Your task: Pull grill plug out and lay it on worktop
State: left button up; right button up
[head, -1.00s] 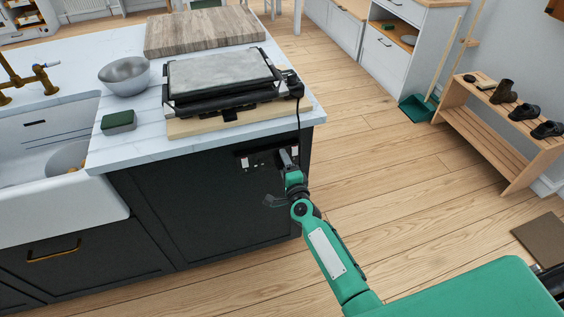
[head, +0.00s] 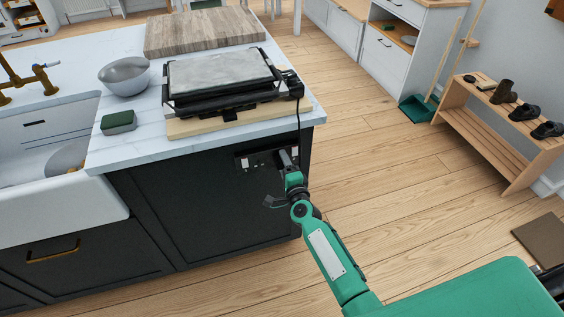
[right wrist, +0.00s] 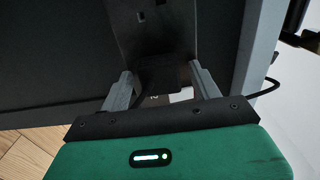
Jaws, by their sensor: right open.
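The grill (head: 220,78) with its grey plate sits on a wooden board on the worktop (head: 75,62). Its black cord (head: 298,113) hangs over the worktop's right edge. The socket panel (head: 256,161) is on the dark end of the cabinet. My right gripper (head: 287,157) is at the panel's right part. In the right wrist view, its fingers (right wrist: 162,88) stand open on either side of the dark grill plug (right wrist: 160,72), which is at the panel (right wrist: 150,25). Contact with the plug is too dark to tell. My left gripper is out of view.
A metal bowl (head: 124,76), a green sponge-like block (head: 118,122) and a wooden board (head: 205,31) are on the worktop. Bare worktop shows around the block and bowl. The sink (head: 45,143) is at left. A shoe rack (head: 500,140) stands at right beyond open floor.

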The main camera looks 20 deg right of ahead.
jog(key=c, duration=1.3)
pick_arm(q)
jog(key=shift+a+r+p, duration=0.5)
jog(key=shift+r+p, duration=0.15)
pick_arm(e)
jog(key=shift+s+d, duration=0.1)
jog(key=shift+s, duration=2.95)
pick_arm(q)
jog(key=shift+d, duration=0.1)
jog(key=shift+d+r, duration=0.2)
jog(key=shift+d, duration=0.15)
pick_arm(e)
jog(key=shift+s, duration=1.5)
